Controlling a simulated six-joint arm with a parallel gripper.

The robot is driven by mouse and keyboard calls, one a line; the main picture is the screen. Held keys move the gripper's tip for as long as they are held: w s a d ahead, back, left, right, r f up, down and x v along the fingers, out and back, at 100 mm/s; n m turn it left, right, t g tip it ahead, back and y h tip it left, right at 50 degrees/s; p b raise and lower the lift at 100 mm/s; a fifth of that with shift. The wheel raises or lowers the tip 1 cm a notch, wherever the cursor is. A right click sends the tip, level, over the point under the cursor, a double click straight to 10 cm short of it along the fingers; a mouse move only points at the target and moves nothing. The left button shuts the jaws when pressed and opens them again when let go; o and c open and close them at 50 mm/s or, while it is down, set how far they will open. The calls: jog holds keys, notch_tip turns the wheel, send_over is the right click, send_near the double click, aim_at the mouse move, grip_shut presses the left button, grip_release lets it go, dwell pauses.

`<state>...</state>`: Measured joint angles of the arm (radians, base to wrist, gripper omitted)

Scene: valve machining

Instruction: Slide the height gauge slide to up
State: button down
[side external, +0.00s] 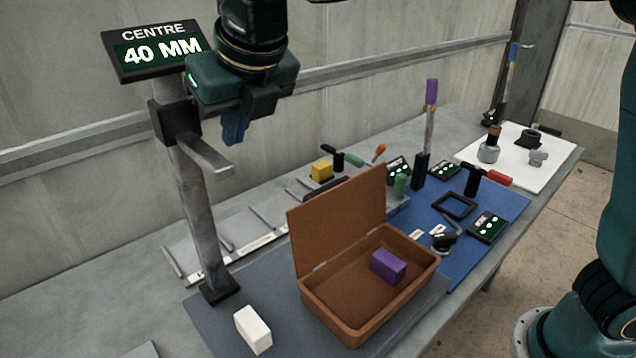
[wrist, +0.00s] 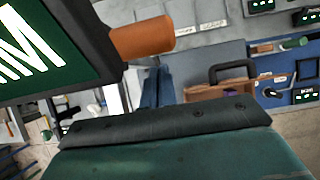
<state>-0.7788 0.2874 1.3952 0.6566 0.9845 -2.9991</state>
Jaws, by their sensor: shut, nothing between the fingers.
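The height gauge is a grey upright column (side external: 195,215) on a black foot, topped by a dark display (side external: 158,50) reading CENTRE 40 MM. Its black slide (side external: 172,120) sits on the upper column, below the display, with a grey jaw (side external: 207,156) reaching right. My gripper (side external: 235,128) has blue fingers, shut and empty, just right of the slide and above the jaw; I cannot tell whether it touches. In the wrist view the blue fingers (wrist: 156,88) show beside an orange-brown cylinder (wrist: 142,38), near part of the display (wrist: 40,45).
An open brown box (side external: 320,305) with a purple block (side external: 388,265) inside stands right of the gauge. A white block (side external: 253,329) lies near the gauge foot. Tools and small displays crowd the blue mat (side external: 475,215). A wall rail (side external: 400,62) runs behind.

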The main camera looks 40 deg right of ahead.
notch_tip(320, 180, down, 18)
jog(key=w, duration=0.2)
jog(key=s+r+t, duration=0.3)
jog(key=s+r, duration=0.5)
jog(key=r, duration=0.3)
jog(key=shift+s+a+r+t, duration=0.2)
jog(key=shift+a+t, duration=0.1)
jog(key=shift+t, duration=0.1)
dwell(0.4)
jog(key=shift+w+f, duration=0.1)
jog(key=x, duration=0.9)
jog(key=shift+w+f, duration=0.25)
jog(key=shift+f, duration=0.05)
jog(key=shift+r, duration=0.1)
notch_tip(320, 180, up, 16)
dwell(0.6)
jog(key=shift+w, duration=0.1)
